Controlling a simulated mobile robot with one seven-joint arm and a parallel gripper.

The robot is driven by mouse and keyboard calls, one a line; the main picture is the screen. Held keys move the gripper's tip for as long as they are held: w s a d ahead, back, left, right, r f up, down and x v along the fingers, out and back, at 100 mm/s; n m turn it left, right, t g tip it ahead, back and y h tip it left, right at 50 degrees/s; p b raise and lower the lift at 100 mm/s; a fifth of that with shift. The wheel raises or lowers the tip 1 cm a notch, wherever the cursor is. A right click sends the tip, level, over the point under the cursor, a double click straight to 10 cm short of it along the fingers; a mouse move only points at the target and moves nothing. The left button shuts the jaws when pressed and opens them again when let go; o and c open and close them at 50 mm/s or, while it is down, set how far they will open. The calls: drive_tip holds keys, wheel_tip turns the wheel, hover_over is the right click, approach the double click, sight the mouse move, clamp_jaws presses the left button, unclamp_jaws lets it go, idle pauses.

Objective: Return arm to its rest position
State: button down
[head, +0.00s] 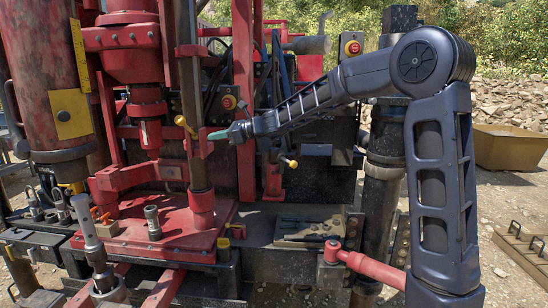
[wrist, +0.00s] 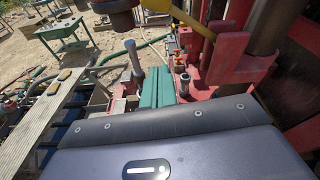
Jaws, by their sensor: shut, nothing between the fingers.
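My arm reaches in from the right in the head view, bent at a high elbow. My gripper (head: 217,135) points left with its green fingertips close to a red clamp block (head: 203,143) on the drilling rig's upright steel pole (head: 192,110). I cannot tell from this view whether the fingertips touch it. In the wrist view the green fingers (wrist: 157,86) lie side by side, shut, with nothing between them. The dark wrist housing covers the lower part of that view.
A yellow-knobbed lever (head: 182,122) is near the fingertips. A red base plate (head: 160,232) holds upright metal fittings. A tan bin (head: 505,147) stands on open gravel at right. A green table (wrist: 62,32) is farther off.

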drive_tip(key=s+d+f+n+t+h, duration=0.1)
drive_tip(key=s+d+f+n+h, duration=0.3)
drive_tip(key=d, duration=1.4)
drive_tip(key=s+d+f+n+t+h, duration=0.2)
drive_tip(key=s+d+f+n+h, duration=0.2)
drive_tip(key=s+d, duration=0.8)
drive_tip(key=s+d+f+n+t+h, duration=0.1)
drive_tip(key=s+d+f+n+h, duration=0.3)
drive_tip(key=d, duration=2.2)
drive_tip(key=s+n+h, duration=0.3)
drive_tip(key=s+n, duration=0.1)
drive_tip(key=shift+s+d+n+h, duration=0.15)
drive_tip(key=shift+s+n+h, duration=0.15)
drive_tip(key=shift+s, duration=0.05)
drive_tip(key=shift+f, duration=0.1)
